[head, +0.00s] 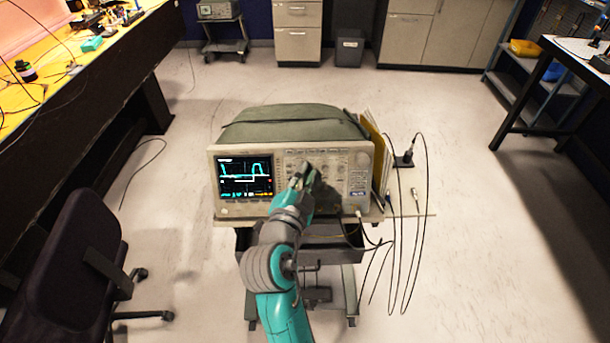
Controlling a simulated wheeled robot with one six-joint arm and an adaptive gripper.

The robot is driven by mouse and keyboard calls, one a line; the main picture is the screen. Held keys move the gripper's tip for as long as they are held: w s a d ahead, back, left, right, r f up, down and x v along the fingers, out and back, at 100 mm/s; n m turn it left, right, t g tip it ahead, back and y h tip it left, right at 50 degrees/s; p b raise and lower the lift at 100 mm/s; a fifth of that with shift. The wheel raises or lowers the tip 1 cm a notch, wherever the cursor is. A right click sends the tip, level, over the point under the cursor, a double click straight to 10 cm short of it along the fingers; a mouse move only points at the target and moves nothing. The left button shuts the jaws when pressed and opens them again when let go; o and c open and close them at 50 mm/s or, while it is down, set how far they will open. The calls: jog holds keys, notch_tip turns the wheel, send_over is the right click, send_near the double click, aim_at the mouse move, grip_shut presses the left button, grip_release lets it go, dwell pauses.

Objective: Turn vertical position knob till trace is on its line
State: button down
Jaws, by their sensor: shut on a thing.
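An oscilloscope (222,208) with a beige front stands on a small cart in the middle of the head view. Its screen (245,178) at the left is lit and shows a cyan stepped trace and a white line on a dark grid. My gripper (304,172) is at the control panel, just right of the screen, and is shut on a knob there. The gripper hides the held knob, so I cannot make out its marking or angle. Other small knobs and buttons show above and right of my gripper.
Cables hang from the cart's (375,216) right side, and folders (374,145) stand against the oscilloscope. A dark chair (75,265) is at the left, below a long yellow-topped bench (60,75). A black table (540,100) is at the right.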

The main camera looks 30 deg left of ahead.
dwell(0.4)
jog(key=c, duration=1.2)
grip_release()
jog(key=shift+o, duration=0.2)
jog(key=shift+s, duration=0.1)
jog(key=v, duration=1.1)
jog(key=shift+s, duration=0.4)
jog(key=shift+d, duration=0.15)
